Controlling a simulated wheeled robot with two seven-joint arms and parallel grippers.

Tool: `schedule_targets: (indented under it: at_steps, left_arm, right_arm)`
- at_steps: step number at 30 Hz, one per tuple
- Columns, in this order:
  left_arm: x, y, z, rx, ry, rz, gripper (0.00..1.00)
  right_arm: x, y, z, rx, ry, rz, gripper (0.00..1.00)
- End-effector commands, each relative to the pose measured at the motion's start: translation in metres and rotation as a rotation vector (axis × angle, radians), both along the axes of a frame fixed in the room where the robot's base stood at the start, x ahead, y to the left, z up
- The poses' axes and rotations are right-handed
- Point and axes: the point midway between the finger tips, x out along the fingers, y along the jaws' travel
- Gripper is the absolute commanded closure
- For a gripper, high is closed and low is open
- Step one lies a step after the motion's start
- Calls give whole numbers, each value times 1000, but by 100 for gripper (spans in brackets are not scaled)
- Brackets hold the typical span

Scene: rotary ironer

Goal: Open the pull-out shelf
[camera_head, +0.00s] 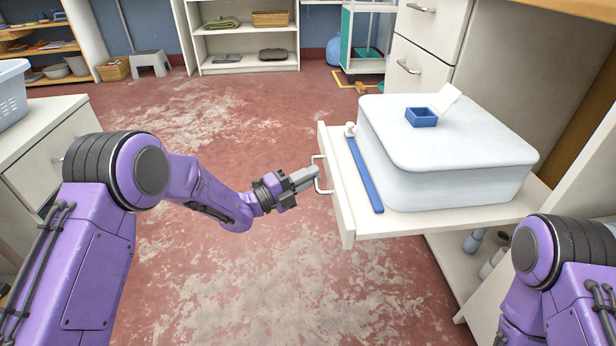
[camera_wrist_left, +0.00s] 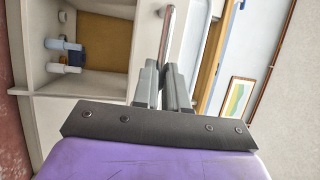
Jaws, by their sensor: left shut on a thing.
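The pull-out shelf (camera_head: 422,228) is a white board that stands out from the cabinet at the right of the head view. Its front panel (camera_head: 336,186) carries a metal bar handle (camera_head: 321,172). A large white rotary ironer (camera_head: 440,165) rests on the shelf. My left gripper (camera_head: 312,174) is at the handle and shut on it; the handle also shows between the fingers in the left wrist view (camera_wrist_left: 168,30). My right arm shows at the lower right of the head view, but its gripper is out of the picture.
A blue strip (camera_head: 364,174) lies on the shelf beside the ironer. A small blue box (camera_head: 421,117) sits on top of the ironer. A white counter (camera_head: 38,125) stands at the left. The red floor (camera_head: 230,130) between is clear.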

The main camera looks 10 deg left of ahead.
Motion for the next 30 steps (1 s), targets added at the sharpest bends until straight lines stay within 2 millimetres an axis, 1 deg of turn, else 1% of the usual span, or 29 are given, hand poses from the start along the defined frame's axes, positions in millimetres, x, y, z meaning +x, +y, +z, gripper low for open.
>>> schedule_targets:
  at_steps: [2, 3, 5, 6, 13, 16, 19, 24, 27, 30]
  left_arm:
    - [0, 0, 0, 1, 0, -1, 100]
    - [-1, 1, 0, 1, 0, 0, 84]
    - [-1, 1, 0, 1, 1, 0, 65]
    - [0, 1, 0, 1, 1, 1, 62]
    - [0, 1, 0, 0, 0, 2, 62]
    - [-4, 6, -1, 1, 3, 3, 62]
    - [-15, 20, -2, 0, 4, 4, 62]
    - [-40, 54, -10, -1, 4, 5, 62]
    - [-53, 69, -14, -1, 4, 4, 62]
    - [-61, 78, -17, 0, 3, 2, 62]
  right_arm:
    - [0, 0, 0, 0, 0, 0, 57]
    - [0, 0, 0, 0, 0, 0, 57]
    - [0, 0, 0, 0, 0, 0, 57]
    - [0, 0, 0, 0, 0, 0, 57]
    - [0, 0, 0, 0, 0, -1, 57]
    - [1, 0, 2, -3, -11, -9, 57]
    - [5, 0, 8, -17, -51, -39, 57]
    - [15, -2, 18, -48, -139, -103, 57]
    - [19, -3, 21, -62, -179, -133, 57]
    - [22, -4, 24, -71, -205, -152, 57]
